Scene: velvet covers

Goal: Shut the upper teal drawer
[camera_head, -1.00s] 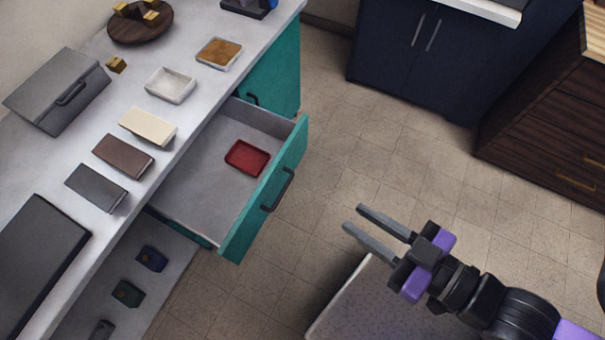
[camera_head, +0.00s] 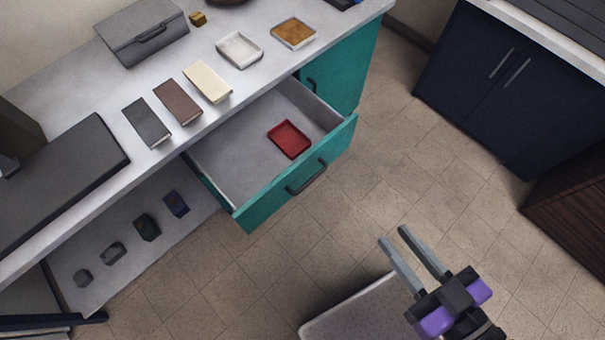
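The upper teal drawer (camera_head: 272,200) is pulled open below the white counter. Its dark handle (camera_head: 306,177) is on the teal front, facing the floor space. A small red tray (camera_head: 289,139) lies inside on the grey drawer bottom. My gripper (camera_head: 392,234) is at the lower right, over the floor and apart from the drawer front. Its two grey fingers are spread with nothing between them and point up and left.
On the counter (camera_head: 75,77) are a grey case (camera_head: 143,32), several small blocks or books and two shallow trays. A low open compartment with small items (camera_head: 147,227) lies left of the drawer. Navy cabinets (camera_head: 500,85) stand at the right. Tiled floor between is clear.

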